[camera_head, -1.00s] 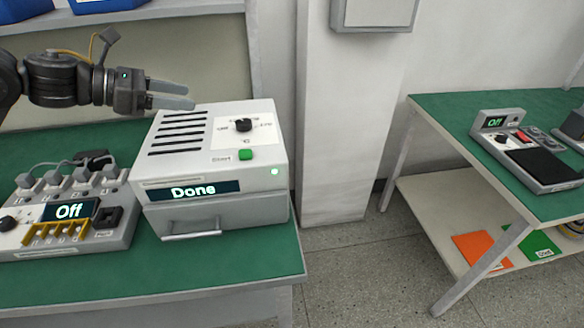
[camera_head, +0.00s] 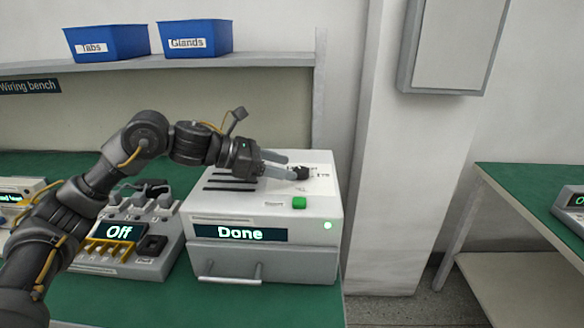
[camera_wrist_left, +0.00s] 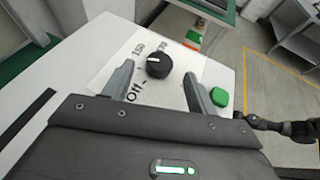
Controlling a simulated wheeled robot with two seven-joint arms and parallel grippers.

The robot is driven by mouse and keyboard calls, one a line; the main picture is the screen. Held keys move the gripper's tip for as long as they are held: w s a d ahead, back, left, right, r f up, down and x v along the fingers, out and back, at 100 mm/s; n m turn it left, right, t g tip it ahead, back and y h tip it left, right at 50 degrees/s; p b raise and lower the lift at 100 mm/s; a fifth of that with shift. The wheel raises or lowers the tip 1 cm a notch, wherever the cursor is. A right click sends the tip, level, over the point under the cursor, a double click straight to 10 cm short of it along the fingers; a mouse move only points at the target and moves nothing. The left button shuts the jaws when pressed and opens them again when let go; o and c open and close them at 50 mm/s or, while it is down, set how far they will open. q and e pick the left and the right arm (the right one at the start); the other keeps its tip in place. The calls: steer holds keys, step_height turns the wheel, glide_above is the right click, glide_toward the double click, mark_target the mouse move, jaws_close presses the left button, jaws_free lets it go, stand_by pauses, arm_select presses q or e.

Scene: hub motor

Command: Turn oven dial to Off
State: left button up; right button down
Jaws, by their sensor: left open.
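The white oven (camera_head: 264,212) stands on the green bench, with a screen (camera_head: 239,233) reading "Done" and a lit green lamp at its front right. Its black dial (camera_head: 301,173) is on the top face and is partly covered by my left gripper in the head view. My left gripper (camera_head: 285,166) is open, its fingertips close to the dial. In the left wrist view the dial (camera_wrist_left: 159,65) sits ahead of and between the two open fingers, with "Off" printed near the left finger. The dial's white mark points to the upper left, away from "Off".
A green button (camera_head: 299,203) is on the oven top, near the dial. A control box (camera_head: 128,234) with an "Off" screen stands left of the oven, under my left arm. Blue bins (camera_head: 195,38) sit on the shelf behind. A wall pillar (camera_head: 407,150) rises to the right.

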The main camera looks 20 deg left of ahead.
mark_target(301, 174)
arm_select(q)
steer(key=shift+x, duration=1.5)
steer(key=shift+c, duration=0.2)
steer(key=c, duration=1)
